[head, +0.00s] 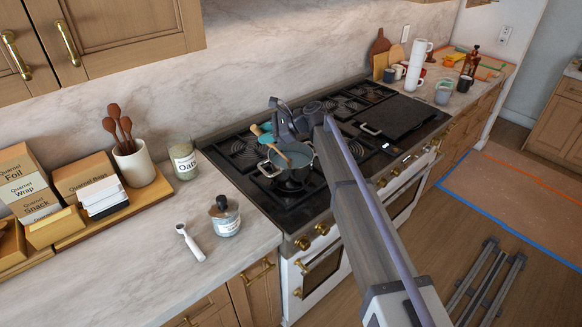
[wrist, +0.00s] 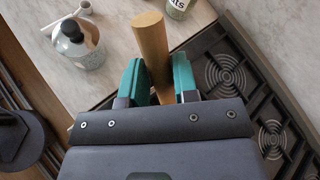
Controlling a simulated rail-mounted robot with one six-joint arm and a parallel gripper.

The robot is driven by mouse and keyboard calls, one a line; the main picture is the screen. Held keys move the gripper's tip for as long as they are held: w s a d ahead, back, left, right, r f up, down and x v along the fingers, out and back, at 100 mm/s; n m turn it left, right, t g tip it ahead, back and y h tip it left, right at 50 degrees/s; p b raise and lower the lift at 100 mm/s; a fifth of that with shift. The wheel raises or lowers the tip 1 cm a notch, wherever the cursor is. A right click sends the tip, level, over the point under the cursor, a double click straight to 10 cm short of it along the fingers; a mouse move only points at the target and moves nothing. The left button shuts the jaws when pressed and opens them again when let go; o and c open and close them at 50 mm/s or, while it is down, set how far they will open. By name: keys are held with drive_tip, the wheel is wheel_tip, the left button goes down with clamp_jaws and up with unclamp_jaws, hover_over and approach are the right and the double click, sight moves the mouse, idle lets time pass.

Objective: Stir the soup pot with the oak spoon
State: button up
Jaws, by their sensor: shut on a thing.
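My gripper (head: 266,135) has teal fingers and is shut on the spoon's handle above the pot's far-left rim. In the wrist view the handle (wrist: 150,45) stands between the teal fingers of the gripper (wrist: 158,75). The pot and the spoon's lower end are hidden there by the gripper body.
The black stove top (head: 235,155) has several grates and a dark griddle plate (head: 405,125) at right.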

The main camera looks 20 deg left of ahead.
drive_tip(key=s+a+r+p, duration=0.3)
drive_tip(key=s+r+p, duration=0.2)
drive_tip(key=r+p, duration=0.4)
drive_tip(key=shift+s+r, duration=0.25)
drive_tip(key=shift+s, duration=0.15)
drive_tip(key=shift+r, duration=0.1)
idle(0.7)
wheel_tip(320, 180, up, 5)
drive_tip(key=p, duration=0.5)
